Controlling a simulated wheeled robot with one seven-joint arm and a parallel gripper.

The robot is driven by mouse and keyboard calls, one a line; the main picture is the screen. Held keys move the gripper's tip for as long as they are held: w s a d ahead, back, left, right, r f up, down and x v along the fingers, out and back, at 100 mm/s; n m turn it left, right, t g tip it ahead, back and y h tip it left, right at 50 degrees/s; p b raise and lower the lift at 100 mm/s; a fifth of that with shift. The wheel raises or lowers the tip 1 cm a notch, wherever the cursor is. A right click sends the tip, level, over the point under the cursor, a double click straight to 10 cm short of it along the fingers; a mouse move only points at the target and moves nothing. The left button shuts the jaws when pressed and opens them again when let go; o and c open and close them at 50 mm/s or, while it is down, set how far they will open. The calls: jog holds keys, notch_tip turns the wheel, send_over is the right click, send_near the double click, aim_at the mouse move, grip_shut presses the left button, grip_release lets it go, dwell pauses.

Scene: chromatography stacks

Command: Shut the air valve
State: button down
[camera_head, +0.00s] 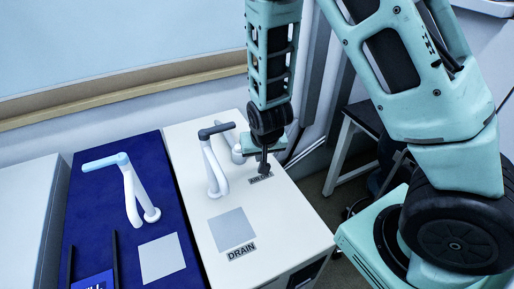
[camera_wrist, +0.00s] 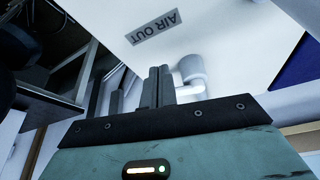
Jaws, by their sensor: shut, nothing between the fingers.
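The air valve appears to be the white fitting by the AIR OUT label; its round end (camera_wrist: 190,68) shows in the wrist view, partly hidden behind my fingers. In the head view a white part of it (camera_head: 237,150) shows just left of my gripper (camera_head: 264,168). The AIR OUT label (camera_wrist: 156,27) appears upside down in the wrist view. My gripper (camera_wrist: 157,85) is shut and empty, pointing down beside the fitting. I cannot tell whether the fingers touch it.
A white-topped cabinet (camera_head: 285,225) carries a faucet-like white pipe with a dark handle (camera_head: 216,130) and a DRAIN label (camera_head: 241,251). On the left, a blue-topped unit (camera_head: 88,215) has a pipe with a light-blue handle (camera_head: 105,162). A wall (camera_head: 110,120) stands behind; a dark stool-like frame (camera_head: 345,150) is right.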

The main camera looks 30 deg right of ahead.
jog(key=shift+w+d+f+p, duration=0.1)
jog(key=shift+w+d+p, duration=0.15)
jog(key=shift+w, duration=0.4)
jog(key=shift+w+d+f+p, duration=0.15)
jog(key=shift+w+p, duration=0.1)
jog(key=shift+w, duration=0.45)
jog(key=shift+w+d+r+p, duration=0.1)
jog(key=shift+w+d+p, duration=0.15)
jog(key=shift+w, duration=0.4)
jog(key=shift+w+d+f+n+b, duration=0.15)
jog(key=shift+w+d+n+b, duration=0.15)
jog(key=shift+n+b, duration=0.4)
jog(key=shift+w+d, duration=0.2)
jog(key=shift+w, duration=0.1)
jog(key=shift+a, duration=0.1)
